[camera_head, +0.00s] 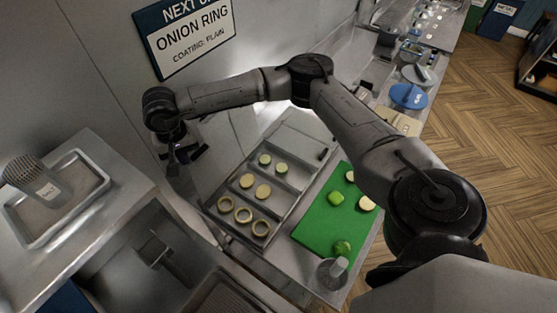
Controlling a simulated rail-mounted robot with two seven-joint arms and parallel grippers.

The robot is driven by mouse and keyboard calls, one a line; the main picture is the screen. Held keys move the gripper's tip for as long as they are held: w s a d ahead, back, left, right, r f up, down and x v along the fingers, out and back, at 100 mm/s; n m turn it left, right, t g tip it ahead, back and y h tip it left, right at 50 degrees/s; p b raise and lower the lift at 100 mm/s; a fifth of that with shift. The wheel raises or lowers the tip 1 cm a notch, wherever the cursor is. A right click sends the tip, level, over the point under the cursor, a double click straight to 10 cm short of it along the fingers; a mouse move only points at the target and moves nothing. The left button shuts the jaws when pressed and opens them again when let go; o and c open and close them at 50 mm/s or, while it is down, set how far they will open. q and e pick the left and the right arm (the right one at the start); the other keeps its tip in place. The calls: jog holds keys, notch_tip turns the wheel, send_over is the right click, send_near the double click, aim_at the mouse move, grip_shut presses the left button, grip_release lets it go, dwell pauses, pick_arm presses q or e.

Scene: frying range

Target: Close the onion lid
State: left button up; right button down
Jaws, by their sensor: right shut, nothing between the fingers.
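A metal bin tray (233,238) with several compartments stands in the middle of the counter. Its front compartment is uncovered and shows several onion rings (243,215). The far compartment looks covered by a flat grey lid (300,142) with a small dark handle. A grey panel at the tray's left side, below my gripper, may be the raised onion lid, but I cannot tell. My right gripper (185,153) is shut and empty, above and left of the tray near the wall. Its arm reaches across from the right, over the tray's far side. My left gripper is out of view.
A green cutting board (313,230) with vegetable pieces lies right of the tray. A metal tray (82,205) with a shaker (35,180) and a fryer basin (150,245) are at left. A blue lid (408,96) and containers stand farther back. A wall sign (190,35) reads onion ring.

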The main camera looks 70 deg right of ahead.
notch_tip(320, 180, up, 8)
jog(key=p, duration=0.4)
jog(key=shift+w+r, duration=0.15)
jog(key=shift+r, duration=0.05)
dwell(0.9)
jog(key=shift+d, duration=0.1)
dwell(0.4)
